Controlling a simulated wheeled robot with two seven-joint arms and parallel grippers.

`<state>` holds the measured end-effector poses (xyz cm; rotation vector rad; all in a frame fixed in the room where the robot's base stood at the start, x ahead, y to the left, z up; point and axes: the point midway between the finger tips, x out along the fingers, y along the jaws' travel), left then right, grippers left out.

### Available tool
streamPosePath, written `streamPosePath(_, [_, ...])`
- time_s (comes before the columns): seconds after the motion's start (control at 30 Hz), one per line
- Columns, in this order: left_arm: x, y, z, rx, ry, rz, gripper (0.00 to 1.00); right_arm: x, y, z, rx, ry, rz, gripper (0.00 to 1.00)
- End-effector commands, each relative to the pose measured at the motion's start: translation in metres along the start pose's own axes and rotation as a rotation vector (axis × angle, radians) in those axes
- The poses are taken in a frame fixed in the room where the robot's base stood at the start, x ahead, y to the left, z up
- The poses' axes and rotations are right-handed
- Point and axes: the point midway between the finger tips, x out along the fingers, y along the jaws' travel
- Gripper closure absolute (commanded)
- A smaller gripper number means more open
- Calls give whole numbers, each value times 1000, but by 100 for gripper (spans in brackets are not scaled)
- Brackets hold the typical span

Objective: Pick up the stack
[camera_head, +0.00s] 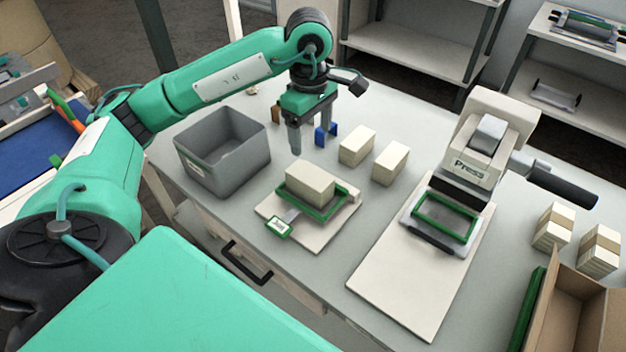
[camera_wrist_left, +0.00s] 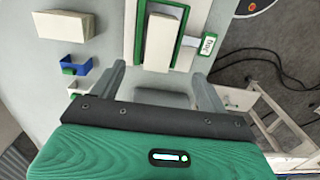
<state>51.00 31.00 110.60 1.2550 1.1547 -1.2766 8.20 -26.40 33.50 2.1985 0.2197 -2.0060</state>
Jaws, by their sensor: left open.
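A cream, block-shaped stack (camera_head: 310,182) sits in a green-edged frame (camera_head: 326,213) on a pale board (camera_head: 292,238) at the middle of the table. In the left wrist view the stack (camera_wrist_left: 160,42) lies ahead of the fingers, with the green frame around it. My left gripper (camera_head: 311,138) points down above the table, behind the stack in the head view. Its fingers (camera_wrist_left: 157,75) are apart, with nothing between them. Two more cream blocks (camera_head: 357,146) (camera_head: 390,163) stand right of the gripper. My right gripper is not in view.
A grey bin (camera_head: 222,150) stands left of the board. A small blue holder (camera_head: 326,134) is close by the gripper. A press (camera_head: 490,140) stands right, with banded stacks (camera_head: 552,227) and a cardboard box (camera_head: 578,310) beyond. Bare table lies between board and press.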

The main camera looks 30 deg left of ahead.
Motion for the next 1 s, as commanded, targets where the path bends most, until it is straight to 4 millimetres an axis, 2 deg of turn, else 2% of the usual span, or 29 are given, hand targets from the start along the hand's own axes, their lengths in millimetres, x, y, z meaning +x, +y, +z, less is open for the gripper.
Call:
streamPosePath(0.07, [2,0,-5,-4,21,-4,24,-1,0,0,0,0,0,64])
streamPosePath(0.17, [15,-1,-6,-3,24,-9,24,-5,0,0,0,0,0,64])
streamPosePath(0.4, [61,-2,-6,-3,20,-8,24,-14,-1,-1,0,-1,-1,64])
streamPosePath(0.5, [74,-1,-6,-2,19,-6,24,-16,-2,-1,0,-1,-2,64])
streamPosePath(0.77, [91,-1,-7,-3,19,-7,24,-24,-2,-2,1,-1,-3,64])
streamPosePath(1.0, [125,-1,-8,-3,18,-7,24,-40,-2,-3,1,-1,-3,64])
